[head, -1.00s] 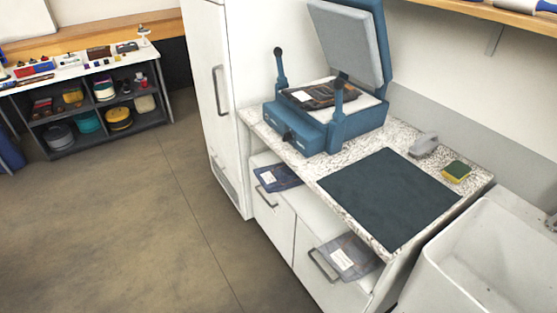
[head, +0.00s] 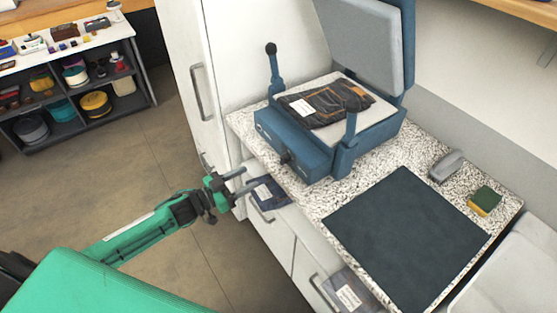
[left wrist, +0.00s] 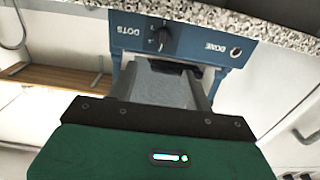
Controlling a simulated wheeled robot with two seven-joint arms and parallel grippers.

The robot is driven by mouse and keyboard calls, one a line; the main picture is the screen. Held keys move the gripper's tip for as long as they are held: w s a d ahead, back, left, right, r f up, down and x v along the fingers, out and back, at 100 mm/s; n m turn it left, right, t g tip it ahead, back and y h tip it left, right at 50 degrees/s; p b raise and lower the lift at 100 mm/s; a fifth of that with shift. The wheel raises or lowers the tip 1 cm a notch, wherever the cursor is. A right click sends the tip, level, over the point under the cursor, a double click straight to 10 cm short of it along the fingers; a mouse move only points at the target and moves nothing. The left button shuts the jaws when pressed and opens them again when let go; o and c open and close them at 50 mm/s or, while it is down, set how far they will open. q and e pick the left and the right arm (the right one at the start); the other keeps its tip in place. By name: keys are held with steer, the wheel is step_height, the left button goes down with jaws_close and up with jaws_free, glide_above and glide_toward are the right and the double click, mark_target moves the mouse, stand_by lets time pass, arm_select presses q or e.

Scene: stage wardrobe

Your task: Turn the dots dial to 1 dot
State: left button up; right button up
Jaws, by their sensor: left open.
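The dots dial (head: 285,158) is a small black knob on the front of a blue press (head: 300,150). In the left wrist view the dial (left wrist: 160,38) sits upside down on the blue panel, beside the word DOTS; which setting it points to is too small to read. My left gripper (head: 250,178) is open and empty, just left of and below the dial in the head view, apart from it. In the left wrist view its two fingers (left wrist: 165,70) reach toward the panel, below the dial. My right gripper is out of view.
Dark jeans (head: 325,103) lie on the press bed under the raised lid (head: 358,45). A dark mat (head: 405,240), a grey-handled tool (head: 446,166) and a sponge (head: 484,201) are on the speckled counter (head: 345,190). A white cabinet stands left.

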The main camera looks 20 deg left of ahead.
mark_target(280, 161)
arm_select(q)
steer(key=p+x, duration=0.2)
steer(key=x, duration=0.9)
steer(key=shift+w+d+p, duration=0.1)
steer(key=shift+w+p, duration=0.2)
steer(key=shift+p, duration=0.1)
steer(key=shift+w+d, duration=0.3)
steer(key=shift+w, duration=0.1)
steer(key=shift+f, duration=0.1)
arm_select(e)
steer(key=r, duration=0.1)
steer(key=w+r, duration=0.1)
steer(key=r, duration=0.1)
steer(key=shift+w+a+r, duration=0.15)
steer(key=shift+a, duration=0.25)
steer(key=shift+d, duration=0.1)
arm_select(q)
steer(key=c, duration=1)
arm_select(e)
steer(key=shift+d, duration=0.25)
